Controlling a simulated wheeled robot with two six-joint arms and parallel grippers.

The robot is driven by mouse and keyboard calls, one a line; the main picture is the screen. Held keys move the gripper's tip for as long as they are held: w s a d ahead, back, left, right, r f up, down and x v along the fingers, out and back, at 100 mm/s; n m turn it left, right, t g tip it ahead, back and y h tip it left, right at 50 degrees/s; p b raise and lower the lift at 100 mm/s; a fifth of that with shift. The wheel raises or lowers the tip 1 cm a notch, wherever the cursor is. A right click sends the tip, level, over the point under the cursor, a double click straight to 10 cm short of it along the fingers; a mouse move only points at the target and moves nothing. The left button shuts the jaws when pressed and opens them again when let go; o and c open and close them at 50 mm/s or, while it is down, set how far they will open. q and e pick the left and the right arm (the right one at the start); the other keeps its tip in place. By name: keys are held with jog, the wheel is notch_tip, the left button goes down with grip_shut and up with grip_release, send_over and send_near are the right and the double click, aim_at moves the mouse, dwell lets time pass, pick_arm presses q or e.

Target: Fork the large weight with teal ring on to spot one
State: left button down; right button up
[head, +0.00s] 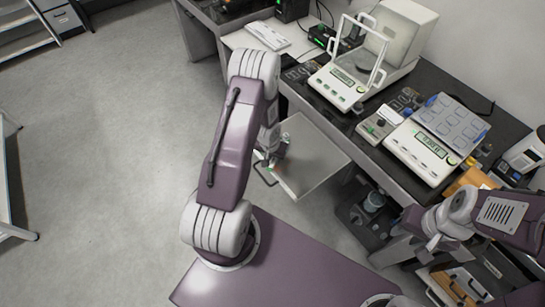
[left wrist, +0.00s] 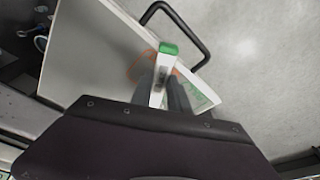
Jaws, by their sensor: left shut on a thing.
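My left gripper (head: 280,150) is over the front part of a grey, flat-topped unit (head: 318,160) in the head view. In the left wrist view its dark fingers (left wrist: 167,92) are shut on a white piece with a green end (left wrist: 169,48). I cannot tell whether this piece is a fork. An orange outline and a white card with green print show behind the fingers. My right gripper (head: 432,242) is at the lower right, and its fingers are not clear. I cannot make out the large weight with a teal ring or spot one.
Two balances stand on the dark bench: one with a glass frame (head: 345,85), one lower right (head: 422,150). A blue-cornered tray (head: 458,120) lies behind the second. A black handle (head: 265,178) juts from the grey unit.

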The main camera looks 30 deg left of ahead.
dwell(0.4)
pick_arm(q)
jog(key=shift+s+f+b, duration=0.1)
jog(key=shift+b, duration=0.4)
dwell(0.8)
jog(key=shift+w+p, duration=0.25)
jog(key=shift+p, duration=0.3)
jog(key=shift+w+a+p, duration=0.1)
jog(key=shift+w+p, duration=0.3)
jog(key=shift+p, duration=0.2)
jog(key=shift+w+p, duration=0.15)
jog(key=shift+p, duration=0.2)
jog(key=shift+w+p, duration=0.25)
jog(key=shift+p, duration=0.25)
dwell(0.5)
